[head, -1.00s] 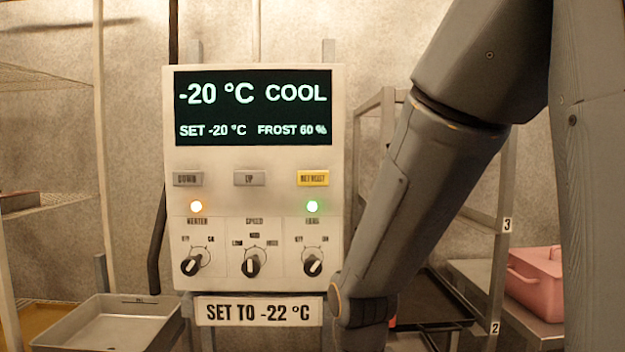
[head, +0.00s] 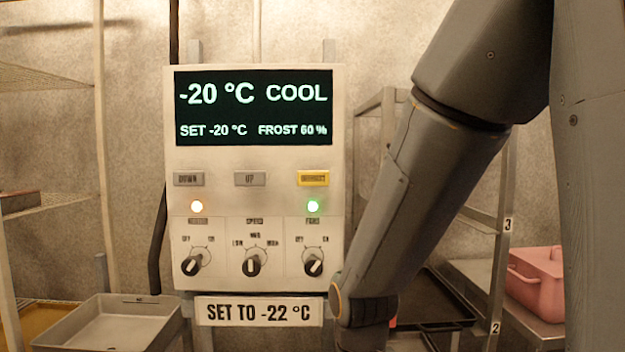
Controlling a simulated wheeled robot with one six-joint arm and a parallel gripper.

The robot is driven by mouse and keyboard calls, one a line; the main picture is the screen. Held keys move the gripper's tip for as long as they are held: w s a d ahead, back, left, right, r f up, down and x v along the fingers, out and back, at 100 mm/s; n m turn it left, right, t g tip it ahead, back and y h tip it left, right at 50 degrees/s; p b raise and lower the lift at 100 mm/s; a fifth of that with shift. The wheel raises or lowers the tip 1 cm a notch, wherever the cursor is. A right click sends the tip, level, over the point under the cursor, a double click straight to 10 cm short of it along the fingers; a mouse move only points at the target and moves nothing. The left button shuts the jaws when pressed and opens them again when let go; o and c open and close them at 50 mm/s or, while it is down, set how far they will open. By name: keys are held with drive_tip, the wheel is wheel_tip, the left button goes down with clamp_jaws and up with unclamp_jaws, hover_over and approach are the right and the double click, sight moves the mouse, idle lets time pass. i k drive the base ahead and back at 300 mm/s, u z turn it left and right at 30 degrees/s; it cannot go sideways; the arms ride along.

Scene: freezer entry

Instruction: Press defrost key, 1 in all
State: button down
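The yellow defrost key (head: 313,178) is at the right end of the key row on the white control panel (head: 178,110). Its lettering is blurred. Two grey keys, DOWN (head: 188,179) and UP (head: 250,179), are to its left. The display (head: 253,108) reads -20 °C, COOL, SET -20 °C, FROST 60 %. My gripper is not in view.
Three black knobs (head: 251,263) sit low on the panel. A sign (head: 258,312) below reads SET TO -22 °C. A metal tray (head: 107,325) is at lower left. A rack with a dark tray (head: 440,300) and a pink container (head: 537,280) are at right. The panel's front is unobstructed.

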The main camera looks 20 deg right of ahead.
sight(303, 178)
drive_tip(key=u, duration=2.05)
drive_tip(key=k, duration=0.9)
drive_tip(key=z, duration=1.9)
